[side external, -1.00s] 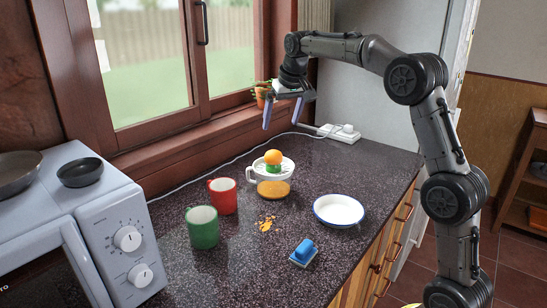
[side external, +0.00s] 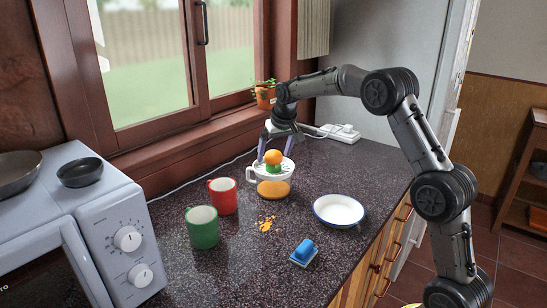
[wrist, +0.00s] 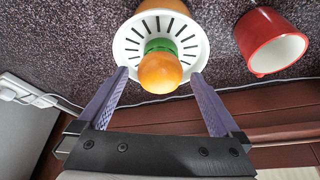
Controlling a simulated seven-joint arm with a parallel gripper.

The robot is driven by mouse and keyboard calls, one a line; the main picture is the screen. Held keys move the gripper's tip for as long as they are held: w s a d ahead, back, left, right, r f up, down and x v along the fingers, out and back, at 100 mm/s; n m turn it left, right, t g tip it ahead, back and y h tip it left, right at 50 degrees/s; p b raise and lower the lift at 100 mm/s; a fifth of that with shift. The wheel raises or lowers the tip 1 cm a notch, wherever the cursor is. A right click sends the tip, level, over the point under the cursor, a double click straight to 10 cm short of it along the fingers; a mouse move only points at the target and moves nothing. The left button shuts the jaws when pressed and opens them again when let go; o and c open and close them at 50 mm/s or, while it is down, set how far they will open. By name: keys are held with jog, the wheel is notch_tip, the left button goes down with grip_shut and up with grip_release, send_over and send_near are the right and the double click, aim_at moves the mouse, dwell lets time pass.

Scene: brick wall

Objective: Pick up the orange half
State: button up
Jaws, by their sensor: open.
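The orange half (side external: 273,157) sits on the green cone of a white juicer (side external: 259,173), which has orange juice in its clear lower part. In the wrist view the orange half (wrist: 160,73) lies just beyond the fingertips, roughly centred between them. My gripper (side external: 276,158) is open, with its two purple fingers pointing down around the juicer top, one to each side of the fruit. In the wrist view my gripper (wrist: 158,72) holds nothing between its fingers. I cannot tell whether the fingers touch the juicer rim.
A red mug (side external: 223,197) and a green mug (side external: 202,228) stand left of the juicer. A power strip (side external: 340,132) and plant pot (side external: 264,97) are behind.

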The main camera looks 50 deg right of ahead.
aim_at(275, 152)
jog(key=shift+f, duration=0.1)
jog(key=shift+c, duration=0.3)
jog(key=c, duration=1.3)
jog(key=shift+c, duration=0.2)
jog(key=shift+r, duration=0.6)
notch_tip(275, 152, up, 3)
jog(key=shift+f, duration=0.2)
jog(key=s+a+r, duration=0.2)
jog(key=s+r, duration=0.2)
jog(key=s, duration=0.2)
jog(key=s+a+r, duration=0.2)
jog(key=s+r, duration=0.3)
jog(key=s, duration=0.2)
jog(key=shift+s+a+r, duration=0.15)
jog(key=shift+a, duration=0.1)
